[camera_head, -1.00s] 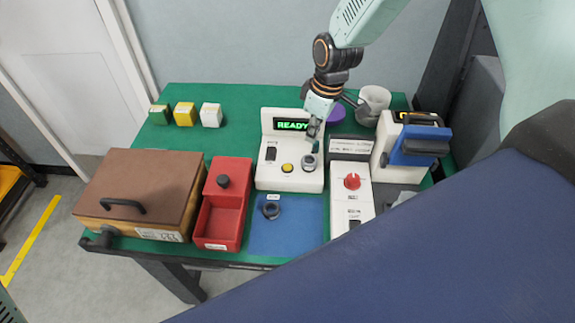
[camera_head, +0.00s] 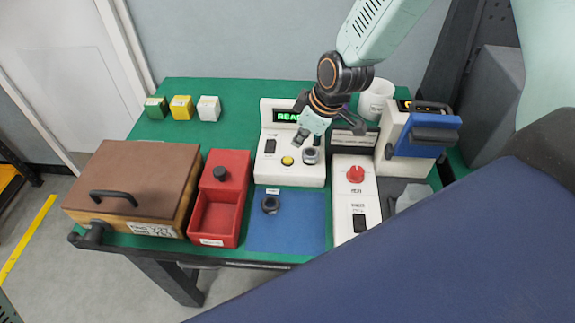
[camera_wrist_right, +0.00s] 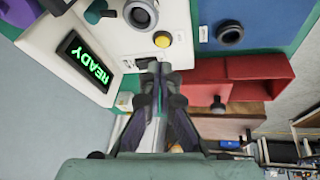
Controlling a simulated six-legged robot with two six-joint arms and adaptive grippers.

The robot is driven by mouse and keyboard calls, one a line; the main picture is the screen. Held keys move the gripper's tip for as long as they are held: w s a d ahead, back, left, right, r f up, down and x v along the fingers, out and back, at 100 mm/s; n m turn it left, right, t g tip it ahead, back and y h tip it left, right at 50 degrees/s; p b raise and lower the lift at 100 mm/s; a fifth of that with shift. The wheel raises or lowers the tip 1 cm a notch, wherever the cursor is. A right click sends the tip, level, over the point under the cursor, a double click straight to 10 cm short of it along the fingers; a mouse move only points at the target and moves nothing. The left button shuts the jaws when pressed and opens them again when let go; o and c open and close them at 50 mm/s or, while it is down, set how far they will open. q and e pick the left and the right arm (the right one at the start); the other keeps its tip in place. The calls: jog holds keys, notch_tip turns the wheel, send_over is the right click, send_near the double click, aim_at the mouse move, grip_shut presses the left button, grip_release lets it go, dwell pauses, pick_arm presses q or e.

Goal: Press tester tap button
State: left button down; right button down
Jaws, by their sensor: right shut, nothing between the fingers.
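The white tester (camera_head: 290,178) stands on the green table and its screen (camera_head: 287,116) is lit green. The wrist view reads READY on the screen (camera_wrist_right: 86,61). A yellow round button (camera_head: 287,160) is on its front; it also shows in the wrist view (camera_wrist_right: 162,39). A black switch (camera_head: 270,146) is left of the button, and a dark ring (camera_head: 311,155) sits in a holder on the right. My right gripper (camera_head: 300,136) is shut and empty above the tester, behind the button. In the wrist view its fingertips (camera_wrist_right: 161,69) overlap the switch's edge. My left gripper is not in view.
A blue mat (camera_head: 290,230) with another ring (camera_head: 271,204) lies in front of the tester. A red bin (camera_head: 218,235) is to the left. A white unit with a red knob (camera_head: 355,174) and a blue-handled device (camera_head: 425,135) stand to the right.

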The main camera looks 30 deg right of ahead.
jog(key=w+r+n+t, duration=0.1)
jog(key=t, duration=0.1)
jog(key=w+a+r+n+t, duration=0.1)
jog(key=r+t, duration=0.1)
jog(key=shift+w+a+t, duration=0.15)
jog(key=shift+w+t, duration=0.05)
jog(key=shift+t, duration=0.2)
jog(key=shift+f+b, duration=0.1)
jog(key=shift+b, duration=0.25)
jog(key=b, duration=0.7)
send_over(290, 162)
notch_tip(290, 162, down, 6)
jog(key=shift+f, duration=0.25)
jog(key=shift+w+f+b, duration=0.1)
jog(key=shift+f+b, duration=0.65)
jog(key=shift+f, duration=0.35)
jog(key=shift+r, duration=0.1)
